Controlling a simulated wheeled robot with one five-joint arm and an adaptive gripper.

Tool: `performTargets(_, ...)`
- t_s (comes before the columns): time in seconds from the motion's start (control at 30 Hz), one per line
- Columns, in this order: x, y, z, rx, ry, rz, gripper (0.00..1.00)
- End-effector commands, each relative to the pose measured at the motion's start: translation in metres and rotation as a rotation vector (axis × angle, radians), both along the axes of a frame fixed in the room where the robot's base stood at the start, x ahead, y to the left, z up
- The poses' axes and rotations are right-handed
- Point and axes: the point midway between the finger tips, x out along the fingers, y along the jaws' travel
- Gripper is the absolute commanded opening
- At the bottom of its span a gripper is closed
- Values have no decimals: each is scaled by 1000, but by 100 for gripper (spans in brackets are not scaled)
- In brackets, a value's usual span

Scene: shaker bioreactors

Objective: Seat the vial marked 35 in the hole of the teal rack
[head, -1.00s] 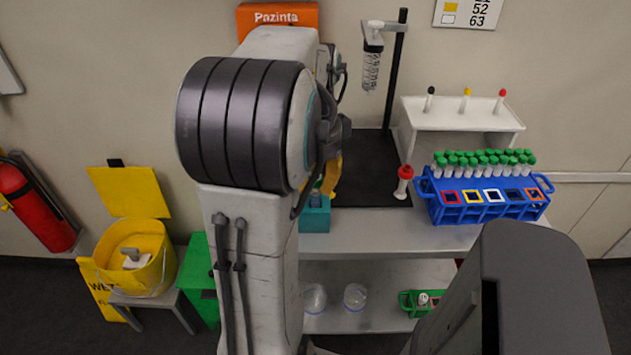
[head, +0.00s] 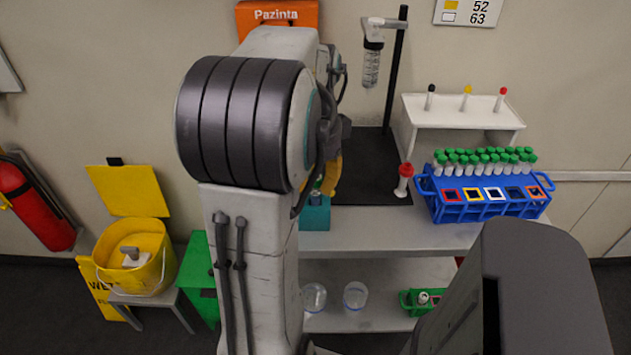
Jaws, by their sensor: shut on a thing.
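The teal rack (head: 315,217) stands at the front of the bench, partly hidden behind my arm. A yellow part of my gripper (head: 333,178) shows just above the rack, behind the arm's big dark joint. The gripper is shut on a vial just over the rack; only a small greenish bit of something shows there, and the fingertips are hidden. Whether the vial is in the hole cannot be told. No number 35 is readable. A separate red-capped vial (head: 403,180) stands by the right edge of the black mat.
A blue rack (head: 480,212) with several green-capped tubes stands on the right. Behind it is a white stand (head: 450,107) with three capped vials. A clamp stand (head: 396,70) rises at the back of the black mat (head: 370,165). A yellow bucket (head: 150,268) stands at left.

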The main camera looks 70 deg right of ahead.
Motion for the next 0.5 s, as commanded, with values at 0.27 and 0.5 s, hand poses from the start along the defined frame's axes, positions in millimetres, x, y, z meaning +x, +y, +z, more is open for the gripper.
performTargets(0.27, 0, 0, -4, 0, 0, 0, 3)
performTargets(0.5, 0, 0, -7, 0, 0, 0, 3)
